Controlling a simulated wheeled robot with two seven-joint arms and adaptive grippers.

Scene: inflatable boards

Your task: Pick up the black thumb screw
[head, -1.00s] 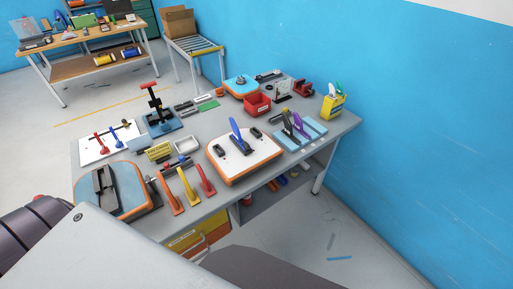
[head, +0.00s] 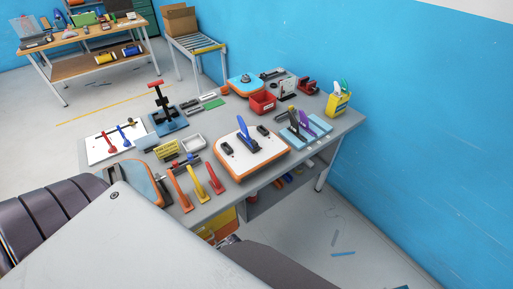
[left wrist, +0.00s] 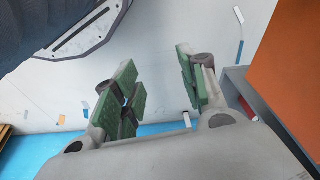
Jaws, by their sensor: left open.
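I cannot pick out a black thumb screw for certain; the parts on the workbench (head: 225,199) are too small in the head view. Small black parts sit on the white, orange-edged board (head: 236,166), beside a blue-handled clamp (head: 247,139). My left gripper (left wrist: 160,92) shows in the left wrist view with its two green-padded fingers apart and nothing between them. Pale floor lies behind it, and no screw shows there. In the head view I cannot make out its fingers. My right gripper is not in view.
Red and yellow upright handles (head: 197,182) stand at the bench's front edge. A blue, orange-edged board (head: 145,180) is partly hidden by my arm. A red bin (head: 262,102) and a yellow holder (head: 338,102) stand farther back. An orange panel (left wrist: 285,70) is close right of my left gripper.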

